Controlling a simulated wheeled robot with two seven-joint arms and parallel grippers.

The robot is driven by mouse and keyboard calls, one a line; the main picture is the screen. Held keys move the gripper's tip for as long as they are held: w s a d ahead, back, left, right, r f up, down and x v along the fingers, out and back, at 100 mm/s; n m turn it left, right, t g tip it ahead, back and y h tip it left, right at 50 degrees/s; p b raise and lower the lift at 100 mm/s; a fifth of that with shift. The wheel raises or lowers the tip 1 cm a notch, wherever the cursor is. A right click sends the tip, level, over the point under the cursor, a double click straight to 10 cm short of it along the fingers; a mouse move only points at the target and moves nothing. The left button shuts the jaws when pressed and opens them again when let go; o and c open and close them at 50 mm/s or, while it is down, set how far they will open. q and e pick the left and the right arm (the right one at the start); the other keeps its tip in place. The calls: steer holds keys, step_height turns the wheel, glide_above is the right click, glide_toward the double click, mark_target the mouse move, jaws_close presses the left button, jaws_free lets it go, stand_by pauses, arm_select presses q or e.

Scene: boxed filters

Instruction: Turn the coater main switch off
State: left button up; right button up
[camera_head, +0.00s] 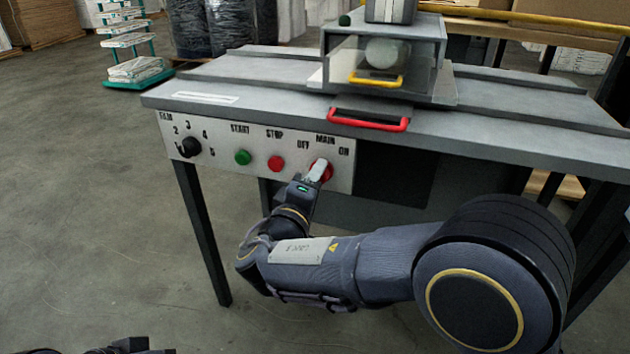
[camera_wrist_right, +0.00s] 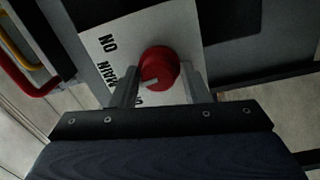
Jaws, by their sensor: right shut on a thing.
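The main switch is a round red knob (camera_head: 327,173) at the right end of the coater's light control panel (camera_head: 215,165), under the labels OFF, MAIN and ON. My right gripper (camera_head: 318,169) is shut on this knob and partly hides it in the head view. In the right wrist view, the fingers lie on both sides of the red knob (camera_wrist_right: 160,64). A pale mark on the knob is on its lower-left side, towards the OFF label, which is mostly hidden by a finger.
Left of the switch are a red STOP button (camera_head: 276,163), a green START button (camera_head: 243,157) and a black film dial (camera_head: 190,147). A red handle (camera_head: 368,121) sticks out above the panel, with a yellow handle (camera_head: 376,80) behind it. The floor at front left is clear.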

steer(key=shift+d+r+n+y+p, duration=0.15)
steer(key=shift+n+p, duration=0.55)
steer(key=shift+n, duration=1.25)
steer(key=shift+a+r+n+y+p, duration=0.15)
steer(key=shift+n+p, duration=0.5)
steer(key=shift+n, duration=1.3)
steer(key=shift+d+n, duration=0.1)
steer(key=shift+n, duration=0.2)
steer(key=o, duration=0.8)
steer(key=shift+w+f, duration=0.1)
steer(key=shift+f, duration=0.1)
steer(key=p+v, duration=0.1)
steer(key=v, duration=0.7)
steer(key=shift+f, duration=0.15)
steer(key=shift+d, duration=0.1)
